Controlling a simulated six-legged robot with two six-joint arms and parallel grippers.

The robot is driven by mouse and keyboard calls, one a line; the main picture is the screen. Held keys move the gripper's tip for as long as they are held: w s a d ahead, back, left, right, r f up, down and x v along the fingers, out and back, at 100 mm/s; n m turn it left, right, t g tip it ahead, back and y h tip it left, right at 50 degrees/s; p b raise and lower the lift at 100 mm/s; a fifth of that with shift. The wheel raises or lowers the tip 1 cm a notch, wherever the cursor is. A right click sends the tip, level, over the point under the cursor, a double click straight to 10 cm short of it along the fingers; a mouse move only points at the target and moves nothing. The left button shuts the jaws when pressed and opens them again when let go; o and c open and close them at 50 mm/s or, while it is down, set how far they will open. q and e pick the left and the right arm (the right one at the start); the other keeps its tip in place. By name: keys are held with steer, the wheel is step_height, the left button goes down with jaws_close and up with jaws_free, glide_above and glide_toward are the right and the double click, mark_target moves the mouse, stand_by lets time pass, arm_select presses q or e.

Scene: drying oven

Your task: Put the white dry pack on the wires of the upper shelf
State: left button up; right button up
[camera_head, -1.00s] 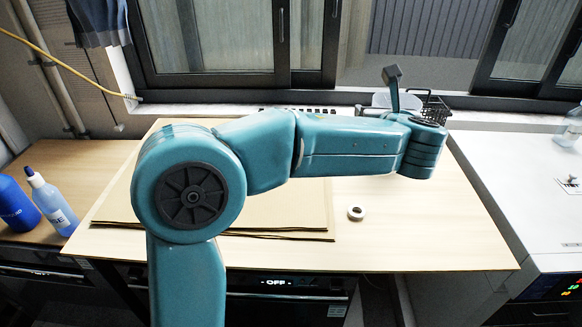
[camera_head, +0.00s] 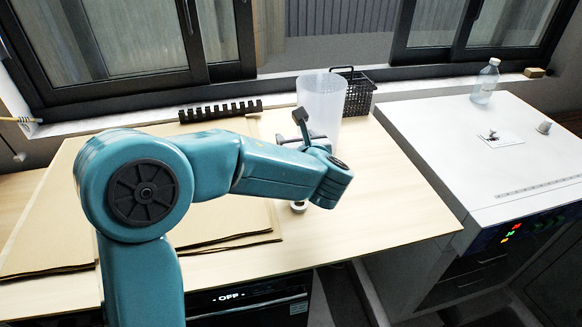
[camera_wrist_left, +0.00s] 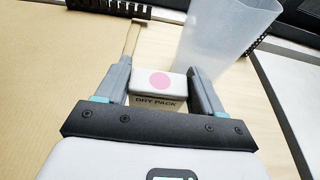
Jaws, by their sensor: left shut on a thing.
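The white dry pack (camera_wrist_left: 160,83) is a small white box with a pink dot and the words DRY PACK, seen in the left wrist view. My left gripper (camera_wrist_left: 163,76) is shut on it, one finger on each side. In the head view my teal left arm reaches in from the left over the wooden table, and its wrist hides the pack; only a grey bit of the left gripper (camera_head: 289,140) shows behind it. The oven's upper shelf and its wires are not in view. My right gripper is not in view.
A tall translucent beaker (camera_head: 322,95) stands just beyond the left gripper, with a black wire basket (camera_head: 358,92) behind it. Brown sheets (camera_head: 235,222) lie under the arm. An oven front (camera_head: 245,302) reading OFF is below the table. A white machine (camera_head: 480,165) stands at right.

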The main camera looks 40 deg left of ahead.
arm_select(q)
step_height(320, 180, down, 8)
steer(key=shift+r, duration=0.2)
steer(key=shift+s, duration=0.1)
steer(key=shift+f+b, duration=0.15)
steer(key=shift+b, duration=0.25)
steer(key=o, duration=1.2)
